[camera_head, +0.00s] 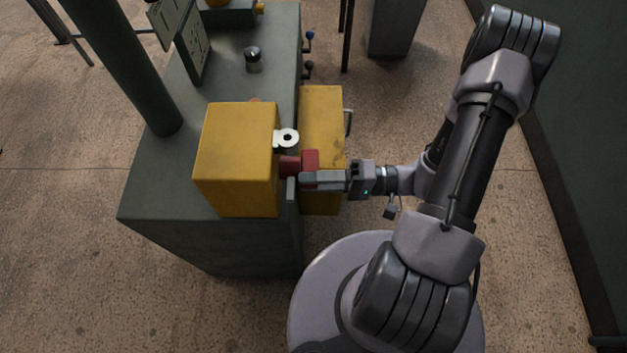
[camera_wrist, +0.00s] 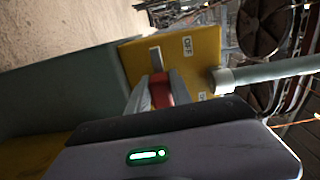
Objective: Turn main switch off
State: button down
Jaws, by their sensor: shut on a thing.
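The main switch is a yellow box (camera_head: 237,160) at the front of a grey-green cabinet, with a red handle (camera_head: 309,158) sticking out of its right side. My gripper (camera_head: 304,181) reaches in from the right and is shut on the red handle. In the wrist view the red handle (camera_wrist: 160,91) sits between the two grey fingers of my gripper (camera_wrist: 157,97). Behind it is the yellow face (camera_wrist: 150,46) with an OFF label (camera_wrist: 188,46) and a second label partly hidden near the fingers. The handle's exact angle is hard to tell.
A white ring-shaped tag (camera_head: 287,138) is on the box's right side. A second yellow box (camera_head: 325,105) stands close behind my gripper. The cabinet top (camera_head: 160,180) holds a small dark knob (camera_head: 253,60). A grey pipe (camera_wrist: 265,74) passes close in the wrist view.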

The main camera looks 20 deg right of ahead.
jog(key=shift+w+d+r+t, duration=0.15)
jog(key=shift+w+d+t, duration=0.15)
jog(key=shift+w, duration=0.15)
jog(key=c, duration=1.2)
grip_release()
jog(key=shift+a, duration=0.1)
jog(key=shift+o, duration=0.2)
jog(key=p+v, duration=0.4)
jog(key=v, duration=1.3)
jog(key=shift+s, duration=0.3)
jog(key=shift+r, duration=0.1)
